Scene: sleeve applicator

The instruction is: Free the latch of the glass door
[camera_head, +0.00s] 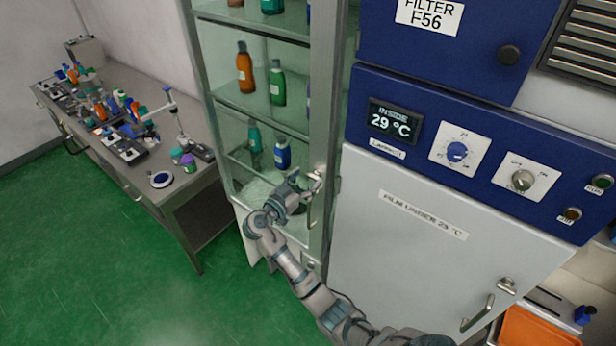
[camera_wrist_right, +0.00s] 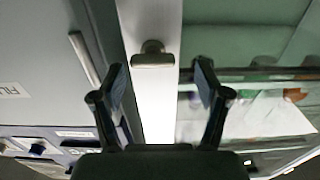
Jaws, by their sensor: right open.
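The tall glass cabinet has a glass door (camera_head: 292,60) with a pale frame (camera_head: 322,110). A small metal latch (camera_head: 317,176) sits on the frame, and a vertical handle (camera_head: 312,208) is just below it. My right gripper (camera_head: 303,184) is at the latch, partly hiding it. In the right wrist view, the latch is a short metal knob (camera_wrist_right: 153,56) on the white frame. My right gripper (camera_wrist_right: 161,78) is open there, with its fingers on either side of the latch's line and apart from it. My left gripper is out of view.
A blue and white incubator (camera_head: 410,240) stands right beside the cabinet. Bottles such as an orange one (camera_head: 245,70) stand on the glass shelves. A cluttered workbench (camera_head: 185,190) is at the left. The green floor (camera_head: 110,280) before it is clear.

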